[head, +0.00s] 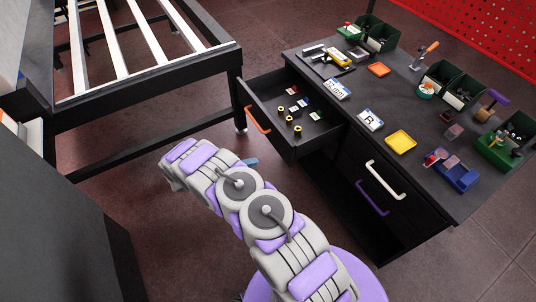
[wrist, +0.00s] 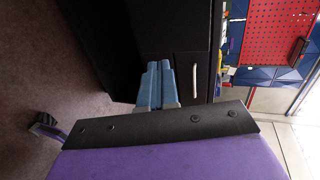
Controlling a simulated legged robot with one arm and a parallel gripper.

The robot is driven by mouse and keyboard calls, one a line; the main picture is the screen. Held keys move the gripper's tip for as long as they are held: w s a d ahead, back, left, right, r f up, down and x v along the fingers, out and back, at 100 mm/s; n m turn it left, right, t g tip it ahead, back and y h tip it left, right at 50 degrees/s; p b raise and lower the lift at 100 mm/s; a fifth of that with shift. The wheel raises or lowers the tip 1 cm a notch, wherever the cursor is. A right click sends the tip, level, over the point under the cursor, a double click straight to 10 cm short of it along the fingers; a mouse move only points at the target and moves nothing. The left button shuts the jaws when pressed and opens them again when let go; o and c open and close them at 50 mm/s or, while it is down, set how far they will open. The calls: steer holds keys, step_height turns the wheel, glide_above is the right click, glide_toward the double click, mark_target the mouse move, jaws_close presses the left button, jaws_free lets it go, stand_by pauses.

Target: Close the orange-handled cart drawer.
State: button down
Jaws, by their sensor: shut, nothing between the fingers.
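The cart drawer with the orange handle (head: 257,120) stands open, pulled out from the left side of the black cart (head: 345,170) in the head view. Small brass-coloured parts (head: 293,124) and little labelled items lie inside the drawer (head: 318,139). My arm reaches up from the bottom of the head view, and its end lies left of and below the orange handle, apart from it. Most of my gripper is hidden there behind the arm. In the wrist view my gripper (wrist: 157,84) shows blue fingers closed together, empty, in front of a dark cart face with a pale handle (wrist: 195,80).
Below the cart top are a white handle (head: 385,180) and a purple handle (head: 372,198). Bins, trays and tools cover the cart top. A black frame table with white slats (head: 115,40) stands at upper left. Floor is free between it and the cart.

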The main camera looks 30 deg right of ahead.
mark_target(285, 152)
steer(key=x, duration=0.4)
steer(key=b+x, duration=0.1)
steer(key=x, duration=0.3)
steer(key=b+x, duration=0.1)
steer(key=x, duration=0.3)
steer(key=shift+d+r, duration=0.15)
steer(key=shift+r, duration=0.15)
steer(key=shift+d+b, duration=0.3)
steer(key=shift+d, duration=0.25)
steer(key=shift+r, duration=0.1)
steer(key=shift+a, duration=0.15)
